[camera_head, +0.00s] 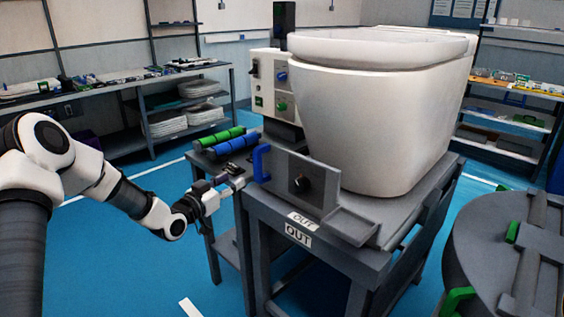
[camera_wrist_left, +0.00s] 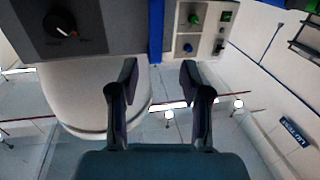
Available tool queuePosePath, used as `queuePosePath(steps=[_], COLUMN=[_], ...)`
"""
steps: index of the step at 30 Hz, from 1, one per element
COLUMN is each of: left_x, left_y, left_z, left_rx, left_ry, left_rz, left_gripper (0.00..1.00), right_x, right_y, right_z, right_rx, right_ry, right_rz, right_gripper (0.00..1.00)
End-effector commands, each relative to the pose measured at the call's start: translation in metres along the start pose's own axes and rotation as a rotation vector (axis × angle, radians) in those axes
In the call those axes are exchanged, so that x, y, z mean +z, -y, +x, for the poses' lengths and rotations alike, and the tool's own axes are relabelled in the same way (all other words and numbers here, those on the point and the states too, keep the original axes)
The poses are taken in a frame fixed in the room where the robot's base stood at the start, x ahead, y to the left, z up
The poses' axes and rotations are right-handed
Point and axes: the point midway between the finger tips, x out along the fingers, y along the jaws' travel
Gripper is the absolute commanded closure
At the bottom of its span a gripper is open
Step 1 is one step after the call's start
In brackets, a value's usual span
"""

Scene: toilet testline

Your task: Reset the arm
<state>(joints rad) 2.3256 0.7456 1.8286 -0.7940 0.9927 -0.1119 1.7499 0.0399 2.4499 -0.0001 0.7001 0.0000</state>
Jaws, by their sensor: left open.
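My left arm (camera_head: 95,180) comes in from the left in the head view. Its gripper (camera_head: 232,184) is beside the grey test stand, in front of the blue handle (camera_head: 261,163) and apart from it as far as I can tell. In the left wrist view the left gripper (camera_wrist_left: 160,82) is open, with nothing between its two dark fingers. The wrist view also shows the black knob (camera_wrist_left: 60,24) on its grey plate and the white toilet bowl (camera_wrist_left: 85,90). My right gripper does not show in either view.
The white toilet (camera_head: 375,110) stands on the grey stand (camera_head: 310,240) marked OUT. Green (camera_head: 222,136) and blue (camera_head: 237,143) cylinders lie behind my gripper. A control box (camera_head: 272,88) stands behind. A round grey table (camera_head: 490,250) is at right. Blue floor (camera_head: 120,270) lies open at front left.

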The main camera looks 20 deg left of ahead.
Motion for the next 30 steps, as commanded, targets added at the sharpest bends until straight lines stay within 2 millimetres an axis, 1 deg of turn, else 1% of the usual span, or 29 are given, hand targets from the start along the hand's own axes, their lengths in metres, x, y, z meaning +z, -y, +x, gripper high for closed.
queuePosePath(steps=[3, 5, 7, 8, 10, 11, 12, 13, 14, 15, 17, 18, 20, 21, 23, 24, 25, 27, 28, 30], left_x=[0.001, 0.006, 0.019, 0.029, 0.06, 0.076, 0.1, 0.118, 0.137, 0.159, 0.19, 0.207, 0.228, 0.239, 0.249, 0.252, 0.252, 0.25, 0.248, 0.245], left_y=[0.0, -0.001, -0.018, -0.03, -0.067, -0.086, -0.11, -0.128, -0.145, -0.166, -0.194, -0.21, -0.231, -0.242, -0.254, -0.257, -0.259, -0.256, -0.253, -0.248], left_z=[0.0, -0.001, 0.001, 0.002, -0.004, -0.01, -0.022, -0.034, -0.048, -0.069, -0.107, -0.136, -0.182, -0.216, -0.266, -0.295, -0.316, -0.352, -0.363, -0.379], left_rx=[0.0, 0.002, 0.034, 0.056, 0.118, 0.141, 0.167, 0.183, 0.195, 0.205, 0.21, 0.209, 0.194, 0.178, 0.14, 0.106, 0.077, -0.005, -0.043, -0.109], left_ry=[0.002, 0.021, 0.076, 0.109, 0.21, 0.265, 0.348, 0.415, 0.485, 0.578, 0.722, 0.82, 0.971, 1.072, 1.218, 1.304, 1.363, 1.469, 1.503, 1.552], left_rz=[0.0, -0.001, 0.017, 0.028, 0.035, 0.031, 0.021, 0.01, -0.001, -0.017, -0.04, -0.054, -0.071, -0.079, -0.087, -0.091, -0.093, -0.104, -0.115, -0.137], left_gripper=[0.53, 0.53, 0.53, 0.53, 0.53, 0.53, 0.53, 0.53, 0.53, 0.53, 0.53, 0.53, 0.53, 0.53, 0.53, 0.53, 0.53, 0.53, 0.53, 0.53], right_x=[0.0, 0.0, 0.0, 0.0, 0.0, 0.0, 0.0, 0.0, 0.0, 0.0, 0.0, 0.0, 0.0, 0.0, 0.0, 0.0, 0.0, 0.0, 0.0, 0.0], right_y=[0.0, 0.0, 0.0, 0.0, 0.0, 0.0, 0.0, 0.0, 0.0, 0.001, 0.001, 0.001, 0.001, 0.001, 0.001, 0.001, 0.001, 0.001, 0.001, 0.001], right_z=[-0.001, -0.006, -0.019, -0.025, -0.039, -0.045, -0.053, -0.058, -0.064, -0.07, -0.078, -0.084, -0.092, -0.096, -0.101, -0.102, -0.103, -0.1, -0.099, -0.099], right_rx=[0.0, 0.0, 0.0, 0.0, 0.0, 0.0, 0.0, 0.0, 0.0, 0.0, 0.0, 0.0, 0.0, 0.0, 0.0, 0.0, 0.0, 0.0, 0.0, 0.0], right_ry=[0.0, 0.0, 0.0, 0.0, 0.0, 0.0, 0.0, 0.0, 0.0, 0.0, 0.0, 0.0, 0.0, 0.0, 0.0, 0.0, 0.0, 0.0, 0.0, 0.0], right_rz=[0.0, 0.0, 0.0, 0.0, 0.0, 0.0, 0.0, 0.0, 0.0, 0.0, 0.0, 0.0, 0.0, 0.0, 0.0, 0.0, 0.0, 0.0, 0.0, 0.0], right_gripper=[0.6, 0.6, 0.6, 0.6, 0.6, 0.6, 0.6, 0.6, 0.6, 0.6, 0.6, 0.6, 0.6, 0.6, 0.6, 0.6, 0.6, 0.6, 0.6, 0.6])
